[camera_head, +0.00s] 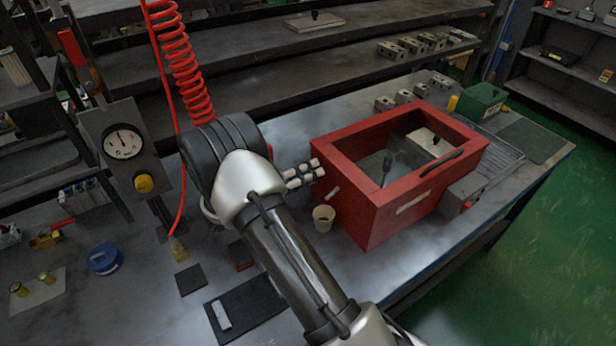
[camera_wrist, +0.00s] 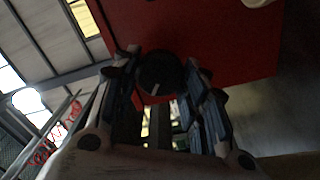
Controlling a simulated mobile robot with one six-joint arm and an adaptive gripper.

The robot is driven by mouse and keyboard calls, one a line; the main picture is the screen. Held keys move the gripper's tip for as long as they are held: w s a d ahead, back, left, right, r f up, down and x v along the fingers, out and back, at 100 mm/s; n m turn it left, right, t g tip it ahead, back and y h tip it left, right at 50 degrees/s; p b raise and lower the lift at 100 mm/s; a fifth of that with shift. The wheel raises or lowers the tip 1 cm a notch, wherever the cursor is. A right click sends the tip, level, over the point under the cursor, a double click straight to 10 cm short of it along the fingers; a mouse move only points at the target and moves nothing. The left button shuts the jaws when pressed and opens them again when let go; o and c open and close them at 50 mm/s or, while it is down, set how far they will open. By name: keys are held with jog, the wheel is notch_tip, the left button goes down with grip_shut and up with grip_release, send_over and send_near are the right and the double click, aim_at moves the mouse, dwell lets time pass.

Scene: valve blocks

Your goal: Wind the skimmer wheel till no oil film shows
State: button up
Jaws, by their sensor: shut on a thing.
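The red tank (camera_head: 385,212) stands on the bench, its open top framed in red. Inside, a grey surface (camera_head: 372,168) partly shows; I cannot tell whether it carries an oil film. My gripper (camera_head: 305,174) reaches the tank's left wall, its pale finger parts showing beyond my arm. In the wrist view, a round black wheel (camera_wrist: 160,70) with a short white mark sits against the red wall. My gripper's fingers (camera_wrist: 162,74) stand on both sides of it, shut on it. In the head view the wheel is hidden.
A small cup (camera_head: 323,217) stands close to the tank's left front, below my gripper. A grey box (camera_head: 463,193) with a red button adjoins the tank's right side. A gauge panel (camera_head: 125,150) and a coiled red hose (camera_head: 180,65) are left of my arm.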

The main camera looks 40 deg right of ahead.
jog(key=shift+m, duration=3.6)
jog(key=o, duration=1)
jog(key=shift+a, duration=0.1)
jog(key=shift+o, duration=0.3)
jog(key=shift+w+a, duration=0.1)
jog(key=shift+a, duration=0.4)
jog(key=a, duration=1.1)
jog(key=shift+w, duration=0.25)
jog(key=shift+d, duration=0.1)
